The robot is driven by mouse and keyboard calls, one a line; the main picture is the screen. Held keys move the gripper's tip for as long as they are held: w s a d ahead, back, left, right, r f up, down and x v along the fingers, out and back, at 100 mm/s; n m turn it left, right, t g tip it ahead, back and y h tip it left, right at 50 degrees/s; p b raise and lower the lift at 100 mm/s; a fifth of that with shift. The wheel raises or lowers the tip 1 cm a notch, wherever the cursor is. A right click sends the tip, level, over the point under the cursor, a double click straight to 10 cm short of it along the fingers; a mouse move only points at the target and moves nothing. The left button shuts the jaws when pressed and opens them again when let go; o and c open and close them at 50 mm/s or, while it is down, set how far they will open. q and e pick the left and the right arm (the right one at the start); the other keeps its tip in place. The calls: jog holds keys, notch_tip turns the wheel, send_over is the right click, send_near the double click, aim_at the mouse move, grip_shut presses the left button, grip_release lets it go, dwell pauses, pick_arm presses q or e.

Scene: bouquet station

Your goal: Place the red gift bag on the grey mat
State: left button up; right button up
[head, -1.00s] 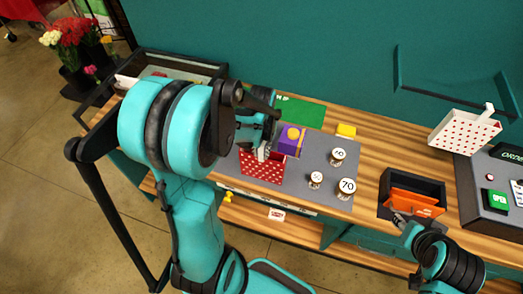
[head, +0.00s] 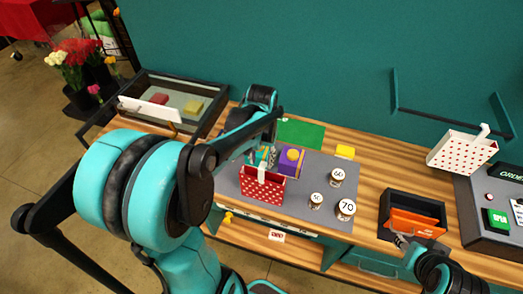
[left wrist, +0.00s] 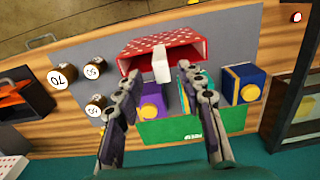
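The red gift bag with white dots (head: 262,188) stands on the grey mat (head: 300,212), near its left front part. Its white handle (head: 262,174) sticks up. In the left wrist view the bag (left wrist: 180,46) is at the top, with the handle (left wrist: 161,66) in line with the gap between my fingers. My left gripper (left wrist: 158,82) is open and empty, its fingers apart from the handle. In the head view it is partly hidden behind my forearm, just behind the bag. My right gripper (head: 402,240) is at the orange item's black box; its fingers are too small to judge.
A purple box (head: 290,162) stands close behind the bag. A blue box (left wrist: 243,86) is near my fingers. Several numbered jars (head: 345,209) stand on the mat's right. A white dotted bag (head: 462,148), black box (head: 384,215) and glass-topped case (head: 212,92) lie further out.

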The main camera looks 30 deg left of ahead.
pick_arm(q)
notch_tip(320, 180, up, 4)
jog(key=shift+f, duration=0.2)
jog(key=shift+d+r, duration=0.2)
jog(key=shift+r, duration=0.05)
jog(key=s+d+r+m+t, duration=0.2)
jog(key=s+d+t, duration=0.5)
jog(key=d, duration=0.3)
jog(key=shift+r+m, duration=0.3)
jog(key=shift+r, duration=0.05)
jog(key=shift+d, duration=0.1)
jog(key=shift+f, duration=0.1)
notch_tip(320, 180, down, 23)
jog(key=b, duration=2.2)
jog(key=shift+b, duration=0.4)
